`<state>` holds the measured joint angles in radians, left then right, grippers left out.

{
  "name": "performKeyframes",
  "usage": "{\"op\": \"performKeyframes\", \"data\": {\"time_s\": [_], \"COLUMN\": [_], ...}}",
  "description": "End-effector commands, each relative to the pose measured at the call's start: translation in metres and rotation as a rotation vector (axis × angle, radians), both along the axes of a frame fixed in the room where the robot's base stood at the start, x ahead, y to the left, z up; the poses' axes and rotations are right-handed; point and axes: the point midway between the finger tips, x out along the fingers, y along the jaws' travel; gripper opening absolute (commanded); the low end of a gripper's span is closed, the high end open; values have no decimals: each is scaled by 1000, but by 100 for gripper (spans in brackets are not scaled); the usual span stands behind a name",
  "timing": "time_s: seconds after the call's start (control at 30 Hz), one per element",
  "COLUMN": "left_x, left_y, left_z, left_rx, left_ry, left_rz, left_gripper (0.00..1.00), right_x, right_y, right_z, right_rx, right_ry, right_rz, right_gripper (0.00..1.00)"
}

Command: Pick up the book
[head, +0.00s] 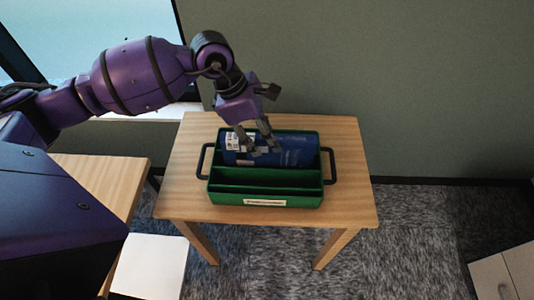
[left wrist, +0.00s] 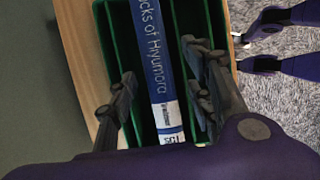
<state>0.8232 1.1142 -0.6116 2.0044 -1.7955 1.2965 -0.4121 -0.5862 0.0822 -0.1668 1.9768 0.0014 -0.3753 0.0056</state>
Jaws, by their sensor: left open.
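A blue book (head: 299,151) stands in the rear compartment of a green tray (head: 228,199) on a small wooden table. In the left wrist view the book's spine (left wrist: 153,50) faces up, with white lettering and a white label near one end. My left gripper (head: 262,148) points down over the book, left of its middle in the head view. In the left wrist view my left gripper (left wrist: 166,90) is open, its fingers on either side of the spine with gaps to it. It holds nothing. The fingers hide part of the book in the head view. My right gripper is not in view.
The tray has black side handles, a front label and empty front compartments. The wooden table (head: 352,198) is bare around it. Another wooden table (head: 108,178) is at the left. A green-grey wall (head: 400,80) stands behind. A pale cabinet (head: 505,275) is at the lower right.

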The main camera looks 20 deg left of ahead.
Motion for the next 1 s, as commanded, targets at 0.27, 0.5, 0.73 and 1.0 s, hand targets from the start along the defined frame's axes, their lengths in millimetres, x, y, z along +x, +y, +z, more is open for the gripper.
{"op": "performKeyframes", "data": {"time_s": [0.27,0.5,0.73,1.0], "left_x": [2,2,2,2], "left_y": [-8,-8,-8,-8], "left_z": [-20,-20,-20,-19], "left_rx": [-1,-2,-2,-2], "left_ry": [0,0,0,0], "left_rz": [1,1,1,1], "left_gripper": [47,36,6,0], "right_x": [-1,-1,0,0], "right_y": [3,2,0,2], "right_z": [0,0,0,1], "right_rx": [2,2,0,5], "right_ry": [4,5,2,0], "right_rz": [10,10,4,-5], "right_gripper": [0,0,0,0]}}
